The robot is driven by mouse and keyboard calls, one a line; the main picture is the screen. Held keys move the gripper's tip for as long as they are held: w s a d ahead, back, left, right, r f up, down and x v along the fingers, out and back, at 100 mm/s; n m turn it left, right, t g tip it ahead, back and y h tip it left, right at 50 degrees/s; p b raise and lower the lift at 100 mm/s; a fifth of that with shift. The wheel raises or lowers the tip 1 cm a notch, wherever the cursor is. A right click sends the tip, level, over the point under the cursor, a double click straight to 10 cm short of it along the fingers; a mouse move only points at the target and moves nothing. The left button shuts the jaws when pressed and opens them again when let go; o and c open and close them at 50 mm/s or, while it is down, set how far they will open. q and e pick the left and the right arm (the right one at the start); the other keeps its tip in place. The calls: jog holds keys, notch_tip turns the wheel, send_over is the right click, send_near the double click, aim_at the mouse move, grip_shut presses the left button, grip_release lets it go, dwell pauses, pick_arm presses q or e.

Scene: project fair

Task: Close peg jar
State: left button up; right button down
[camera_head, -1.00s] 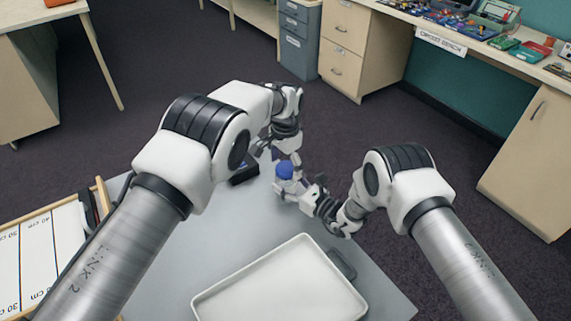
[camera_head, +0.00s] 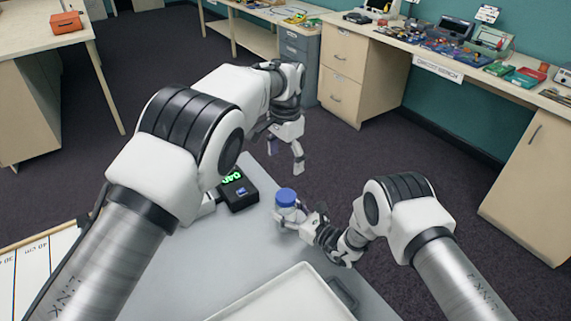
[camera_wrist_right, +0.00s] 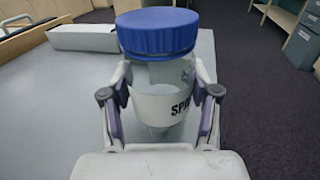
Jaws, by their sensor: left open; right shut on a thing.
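The peg jar (camera_head: 287,209) is a clear jar with a white label, standing upright near the table's far edge. Its blue lid (camera_head: 285,196) sits on top; in the right wrist view the lid (camera_wrist_right: 157,32) looks level on the jar (camera_wrist_right: 160,105). How tightly it is screwed on I cannot tell. My right gripper (camera_wrist_right: 160,112) is shut around the jar's body, one finger on each side; it also shows in the head view (camera_head: 290,222). My left gripper (camera_head: 285,160) is open and empty, above and beyond the jar, apart from the lid.
A black device with a green display (camera_head: 238,190) stands on the grey table (camera_head: 215,255) left of the jar. A white tray (camera_head: 290,300) lies at the front. A measuring board (camera_head: 40,262) is at the left. The table between device and tray is clear.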

jog(key=shift+c, duration=1)
grip_release()
jog(key=v, duration=1.2)
